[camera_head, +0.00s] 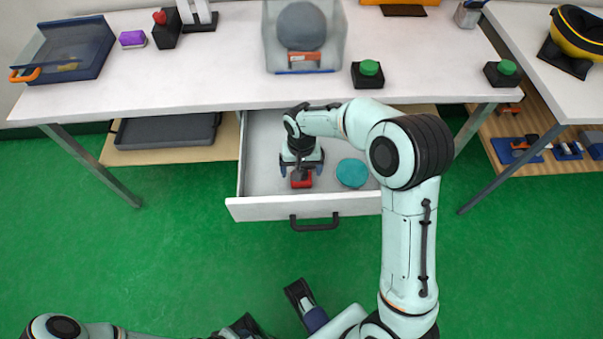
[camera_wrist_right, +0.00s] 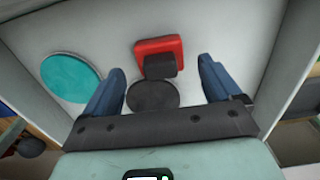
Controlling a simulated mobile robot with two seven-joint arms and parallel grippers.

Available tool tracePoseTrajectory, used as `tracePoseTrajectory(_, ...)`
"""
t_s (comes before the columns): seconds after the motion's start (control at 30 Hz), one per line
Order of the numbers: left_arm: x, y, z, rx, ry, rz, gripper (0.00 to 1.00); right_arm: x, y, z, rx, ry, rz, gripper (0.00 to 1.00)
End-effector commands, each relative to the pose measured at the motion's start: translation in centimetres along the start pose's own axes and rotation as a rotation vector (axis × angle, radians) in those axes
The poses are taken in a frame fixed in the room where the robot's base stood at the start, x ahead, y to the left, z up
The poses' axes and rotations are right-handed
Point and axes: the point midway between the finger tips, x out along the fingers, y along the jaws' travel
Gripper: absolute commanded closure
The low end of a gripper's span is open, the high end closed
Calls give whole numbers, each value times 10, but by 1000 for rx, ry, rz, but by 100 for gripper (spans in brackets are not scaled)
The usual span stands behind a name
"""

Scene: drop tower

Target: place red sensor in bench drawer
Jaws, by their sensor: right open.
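The red sensor (camera_head: 301,179) lies inside the open white bench drawer (camera_head: 262,203), near its front. My right gripper (camera_head: 302,165) reaches down into the drawer over the sensor. In the right wrist view the red sensor (camera_wrist_right: 158,52), with a dark block on it, sits between and just beyond the open blue fingertips of my right gripper (camera_wrist_right: 161,83), apart from both. A dark round patch or disc (camera_wrist_right: 153,97) shows between the fingers.
A teal disc (camera_head: 352,172) lies in the drawer right of the sensor; the bench top (camera_head: 190,88) overhangs the back. On it are a clear bin (camera_head: 334,40) with a grey ball, green buttons (camera_head: 369,68) and a blue tray (camera_head: 70,50). Green floor in front is clear.

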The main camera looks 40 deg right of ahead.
Motion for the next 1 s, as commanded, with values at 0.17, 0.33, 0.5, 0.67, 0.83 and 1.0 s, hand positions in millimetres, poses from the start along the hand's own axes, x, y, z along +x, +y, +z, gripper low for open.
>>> tracePoseTrajectory(0.17,-8,1,4,-1,-10,-2,58,-43,-1,-1,0,5,-3,9)
tracePoseTrajectory(0.33,-10,1,6,-2,-17,-4,58,-68,0,-1,0,3,-2,9)
tracePoseTrajectory(0.5,-11,1,7,-3,-20,-5,58,-78,0,0,-1,1,-1,9)
tracePoseTrajectory(0.67,-11,1,7,-3,-20,-5,58,-78,0,0,-1,0,0,9)
tracePoseTrajectory(0.83,-11,1,7,-3,-20,-5,58,-78,0,0,0,0,0,9)
tracePoseTrajectory(1.0,-11,1,7,-2,-20,-4,58,-78,0,0,0,0,0,9)
